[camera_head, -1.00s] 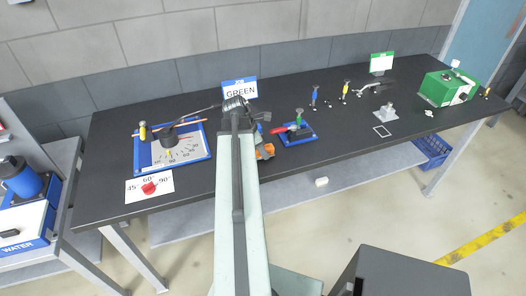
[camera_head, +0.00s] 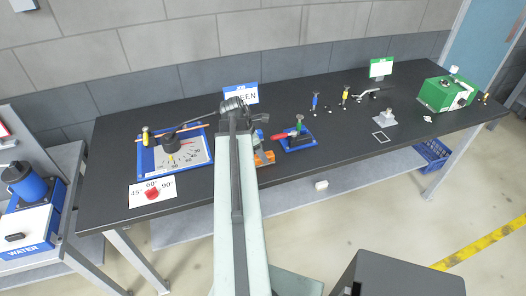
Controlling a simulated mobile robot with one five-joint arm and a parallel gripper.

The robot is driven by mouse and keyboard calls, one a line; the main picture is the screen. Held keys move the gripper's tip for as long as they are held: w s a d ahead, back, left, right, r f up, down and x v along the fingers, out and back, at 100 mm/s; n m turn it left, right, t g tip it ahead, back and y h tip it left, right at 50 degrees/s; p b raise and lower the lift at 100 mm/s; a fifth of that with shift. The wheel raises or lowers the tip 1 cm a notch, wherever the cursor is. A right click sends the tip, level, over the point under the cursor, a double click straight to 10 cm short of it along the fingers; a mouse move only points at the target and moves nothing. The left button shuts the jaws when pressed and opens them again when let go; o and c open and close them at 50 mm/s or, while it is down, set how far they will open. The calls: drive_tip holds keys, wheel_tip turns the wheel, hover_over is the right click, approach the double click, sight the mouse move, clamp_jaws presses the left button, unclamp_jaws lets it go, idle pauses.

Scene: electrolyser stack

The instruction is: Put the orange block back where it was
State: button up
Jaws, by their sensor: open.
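The orange block (camera_head: 264,158) lies on the black bench top near its front edge, just right of my arm. The arm covers its left part. The jaws are open, but the fingers are mostly hidden by the arm. I see nothing held. The block appears apart from the gripper, nearer to me.
A blue tray (camera_head: 287,147) with a red-handled tool stands right of the block. A dial board (camera_head: 146,161) and an angle card (camera_head: 138,197) lie left. A green box (camera_head: 436,94) stands far right. Bare bench (camera_head: 335,145) lies right of the tray.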

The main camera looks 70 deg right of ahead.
sight(256, 156)
drive_tip(key=p+v, duration=0.3)
drive_tip(key=v, duration=0.2)
drive_tip(key=shift+s+d+r, duration=0.1)
drive_tip(key=shift+s+d, duration=0.05)
drive_tip(key=shift+d, duration=0.05)
drive_tip(key=w+a+m+t, duration=0.1)
drive_tip(key=w+a, duration=0.7)
drive_tip(key=w+a+f+m, duration=0.1)
drive_tip(key=w+a, duration=0.7)
drive_tip(key=w, duration=0.1)
drive_tip(key=w+a+m+t, duration=0.1)
drive_tip(key=w+a, duration=0.7)
drive_tip(key=w, duration=0.1)
drive_tip(key=shift+w+a+f+m+t+y, duration=0.2)
drive_tip(key=shift+a+f+m+t+y, duration=0.1)
drive_tip(key=shift+f+y, duration=0.1)
drive_tip(key=w+a+m+y, duration=0.1)
drive_tip(key=w+a+m, duration=0.1)
drive_tip(key=a, duration=1.3)
drive_tip(key=w+a+m+y, duration=0.1)
drive_tip(key=w+a, duration=0.3)
drive_tip(key=a, duration=1.2)
drive_tip(key=shift+w+f+m+t, duration=0.15)
drive_tip(key=shift+w+m+t, duration=0.25)
drive_tip(key=shift+m, duration=0.2)
drive_tip(key=shift+f, duration=0.1)
